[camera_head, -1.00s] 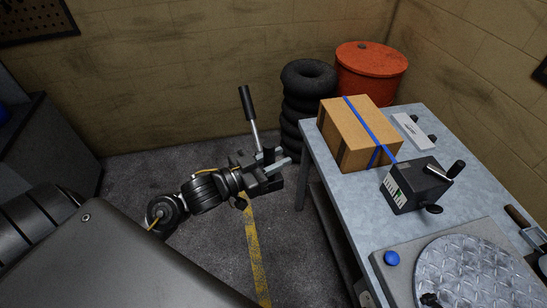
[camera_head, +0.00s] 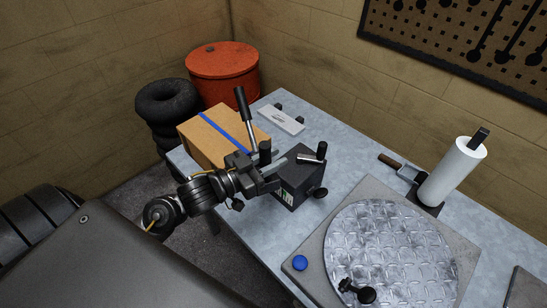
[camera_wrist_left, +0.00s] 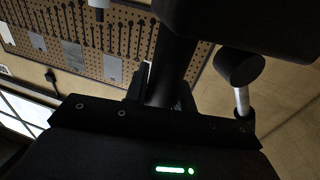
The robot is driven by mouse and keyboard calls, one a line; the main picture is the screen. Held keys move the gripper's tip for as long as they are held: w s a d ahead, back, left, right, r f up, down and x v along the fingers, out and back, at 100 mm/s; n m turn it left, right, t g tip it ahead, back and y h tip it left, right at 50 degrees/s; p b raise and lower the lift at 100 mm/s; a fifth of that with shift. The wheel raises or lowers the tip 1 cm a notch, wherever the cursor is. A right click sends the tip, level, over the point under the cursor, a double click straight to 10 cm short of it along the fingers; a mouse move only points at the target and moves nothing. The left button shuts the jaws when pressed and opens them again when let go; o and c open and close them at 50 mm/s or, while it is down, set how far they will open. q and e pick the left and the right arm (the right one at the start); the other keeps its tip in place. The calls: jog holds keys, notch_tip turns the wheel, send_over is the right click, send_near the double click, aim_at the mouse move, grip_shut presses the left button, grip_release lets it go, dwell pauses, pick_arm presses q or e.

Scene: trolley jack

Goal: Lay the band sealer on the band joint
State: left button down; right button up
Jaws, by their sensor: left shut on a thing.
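My left gripper (camera_head: 266,178) is shut on the band sealer, a dark tool with a steel lever and a long black grip (camera_head: 242,103). In the head view it appears in front of the cardboard box (camera_head: 203,143) and beside the black crank unit (camera_head: 305,170). The left wrist view shows a dark post (camera_wrist_left: 170,75) between the fingers and a black-ended steel lever (camera_wrist_left: 240,75) at right. The blue band (camera_head: 222,127) crosses the box top. The band joint cannot be made out; the gripper and tool cover part of the box's near side. My right gripper is not in view.
The grey bench (camera_head: 345,150) holds a white plate with black knobs (camera_head: 281,119), a round metal turntable (camera_head: 390,250), a blue button (camera_head: 300,263) and a white roll (camera_head: 455,172). Black tyres (camera_head: 166,100) and a red drum (camera_head: 222,70) stand behind.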

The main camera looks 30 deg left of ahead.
pick_arm(q)
jog(key=shift+w+a+r, duration=0.25)
jog(key=shift+w+r, duration=0.1)
jog(key=w+a+r+n+t+y+p, duration=0.1)
jog(key=w+a+r+n+y+p, duration=0.1)
jog(key=w+a, duration=0.5)
jog(key=w+a+r+n+t+y+p, duration=0.1)
jog(key=w+a+r+y, duration=0.3)
jog(key=a, duration=1.2)
jog(key=w+n+p, duration=0.1)
jog(key=w, duration=0.2)
jog(key=shift+w+r, duration=0.2)
jog(key=shift+r, duration=0.05)
jog(key=shift+d+f, duration=0.1)
jog(key=shift+f, duration=0.1)
notch_tip(320, 180, down, 11)
jog(key=b, duration=1)
jog(key=shift+f, duration=0.15)
